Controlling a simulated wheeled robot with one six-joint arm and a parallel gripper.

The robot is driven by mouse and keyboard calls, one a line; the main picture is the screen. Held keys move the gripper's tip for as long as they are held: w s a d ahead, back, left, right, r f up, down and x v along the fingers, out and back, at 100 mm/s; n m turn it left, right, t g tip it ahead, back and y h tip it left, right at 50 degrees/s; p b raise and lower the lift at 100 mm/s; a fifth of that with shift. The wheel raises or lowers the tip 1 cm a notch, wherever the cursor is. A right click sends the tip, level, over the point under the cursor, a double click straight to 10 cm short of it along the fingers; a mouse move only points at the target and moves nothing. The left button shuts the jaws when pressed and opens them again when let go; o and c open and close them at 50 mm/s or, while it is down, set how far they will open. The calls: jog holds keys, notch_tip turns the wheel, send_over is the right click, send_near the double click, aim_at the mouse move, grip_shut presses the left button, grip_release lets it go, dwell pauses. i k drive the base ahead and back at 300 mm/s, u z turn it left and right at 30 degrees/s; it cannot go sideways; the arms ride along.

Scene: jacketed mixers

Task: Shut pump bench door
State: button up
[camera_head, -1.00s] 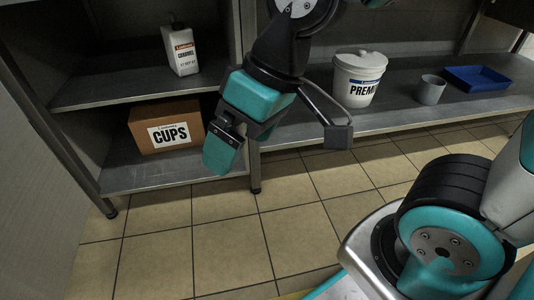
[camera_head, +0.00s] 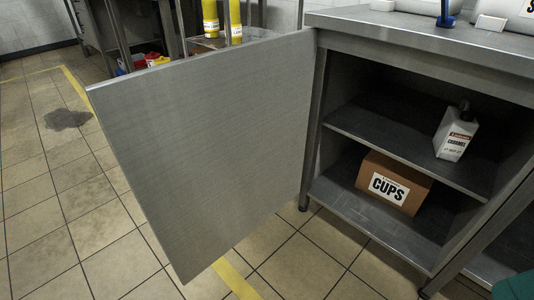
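The pump bench door (camera_head: 205,140) is a flat grey metal panel. It stands wide open, swung out to the left from the front left post (camera_head: 317,120) of the steel bench (camera_head: 420,45). The open cabinet shows two shelves. A white bottle (camera_head: 455,133) stands on the upper shelf (camera_head: 385,138), and a brown CUPS box (camera_head: 394,184) sits on the lower shelf (camera_head: 375,222). My gripper is out of view now; only a small teal piece of my body shows at the bottom right corner.
Tiled floor (camera_head: 115,262) with yellow tape lies left of and below the door. A dark wet patch (camera_head: 68,119) is on the floor at far left. Yellow bottles (camera_head: 210,18) and red and yellow items (camera_head: 158,61) stand behind the door. A blue item (camera_head: 446,14) is on the bench top.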

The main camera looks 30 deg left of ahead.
aim_at(209, 146)
jog(key=z, duration=2.8)
jog(key=k, duration=2.6)
jog(key=u, duration=2.2)
